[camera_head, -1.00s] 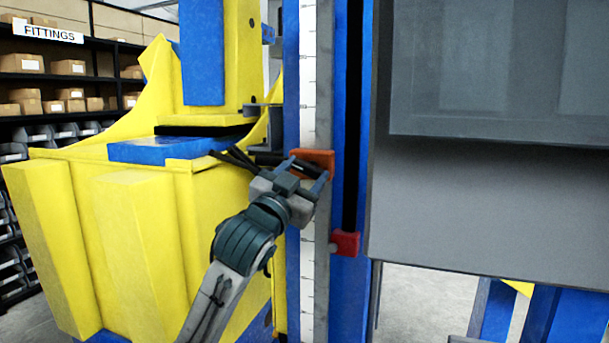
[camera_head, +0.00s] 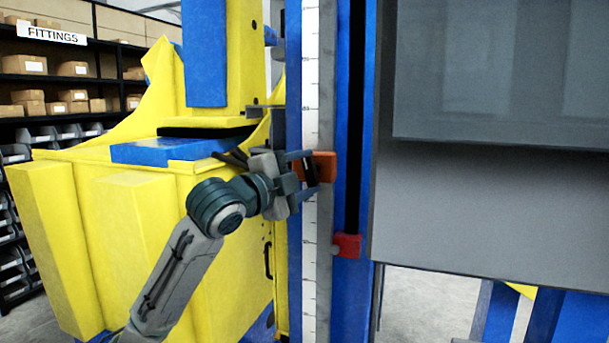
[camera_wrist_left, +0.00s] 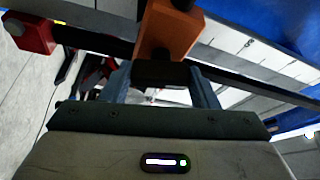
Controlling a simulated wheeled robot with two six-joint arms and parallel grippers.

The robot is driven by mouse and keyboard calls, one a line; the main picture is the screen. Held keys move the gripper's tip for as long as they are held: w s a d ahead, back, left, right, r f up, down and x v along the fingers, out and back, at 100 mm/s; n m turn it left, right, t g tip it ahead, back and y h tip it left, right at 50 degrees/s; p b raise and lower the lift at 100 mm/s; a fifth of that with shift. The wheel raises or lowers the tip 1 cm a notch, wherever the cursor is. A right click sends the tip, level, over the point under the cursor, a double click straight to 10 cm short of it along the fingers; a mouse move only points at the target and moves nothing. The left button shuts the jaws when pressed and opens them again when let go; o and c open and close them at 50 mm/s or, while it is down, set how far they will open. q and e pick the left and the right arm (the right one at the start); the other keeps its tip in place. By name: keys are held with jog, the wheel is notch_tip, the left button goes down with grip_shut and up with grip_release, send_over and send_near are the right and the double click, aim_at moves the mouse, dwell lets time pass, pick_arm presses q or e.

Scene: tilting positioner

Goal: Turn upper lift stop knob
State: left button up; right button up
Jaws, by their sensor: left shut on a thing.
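The upper lift stop is an orange block (camera_head: 326,165) on the vertical scaled rail. It also shows in the wrist view (camera_wrist_left: 170,30). Its dark knob (camera_wrist_left: 160,73) sits between the two fingers of my left gripper (camera_wrist_left: 162,82), which is shut on it. In the head view the left gripper (camera_head: 308,172) reaches in from the left, its fingers on either side of the black knob (camera_head: 309,171). The fingers partly cover the knob there. My right gripper is not in view.
A lower red stop (camera_head: 347,245) sits on the same rail, below the orange one. A large grey panel (camera_head: 470,210) stands close on the right. A yellow machine body (camera_head: 120,230) fills the left, near my arm. Shelves with boxes (camera_head: 75,68) stand behind.

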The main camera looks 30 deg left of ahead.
pick_arm(q)
jog(key=m+g, duration=0.2)
jog(key=m, duration=0.3)
jog(key=shift+r, duration=0.15)
jog(key=shift+d+m+g+y, duration=0.1)
jog(key=shift+m+g+y, duration=0.2)
jog(key=shift+m+g, duration=0.7)
jog(key=shift+m+t, duration=0.3)
jog(key=shift+m, duration=0.2)
jog(key=o, duration=1)
